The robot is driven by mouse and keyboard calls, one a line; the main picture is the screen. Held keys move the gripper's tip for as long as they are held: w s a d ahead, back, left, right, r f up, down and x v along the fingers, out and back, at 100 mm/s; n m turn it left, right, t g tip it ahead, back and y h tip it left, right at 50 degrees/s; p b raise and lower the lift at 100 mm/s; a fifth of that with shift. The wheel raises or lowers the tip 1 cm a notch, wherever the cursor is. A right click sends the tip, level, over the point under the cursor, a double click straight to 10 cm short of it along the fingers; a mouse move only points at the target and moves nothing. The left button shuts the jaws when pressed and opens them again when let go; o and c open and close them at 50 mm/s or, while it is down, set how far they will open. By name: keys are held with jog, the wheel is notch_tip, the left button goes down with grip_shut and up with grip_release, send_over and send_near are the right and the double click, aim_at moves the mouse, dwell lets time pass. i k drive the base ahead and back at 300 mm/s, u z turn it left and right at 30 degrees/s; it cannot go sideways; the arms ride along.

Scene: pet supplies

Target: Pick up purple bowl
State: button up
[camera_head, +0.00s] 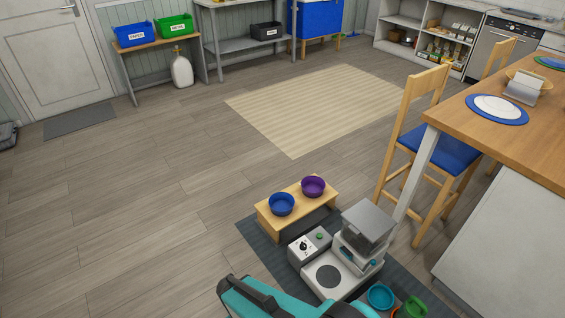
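The purple bowl (313,187) sits upright on the right half of a low wooden stand (303,212). A blue bowl (281,204) sits to its left on the same stand, close beside it. The purple bowl's rim and inside are open to view, and nothing covers it. My gripper is not in view. The stand is on a dark mat (257,236) on the floor.
A grey and white appliance (368,222) stands just in front of the stand, with a knobbed box beside it. A teal bowl (380,297) is near the bottom edge. A wooden chair (440,150) and counter (543,139) are at right. The left floor is clear.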

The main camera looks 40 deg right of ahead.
aim_at(313, 186)
jog(key=z, duration=0.1)
jog(key=i, duration=1.1)
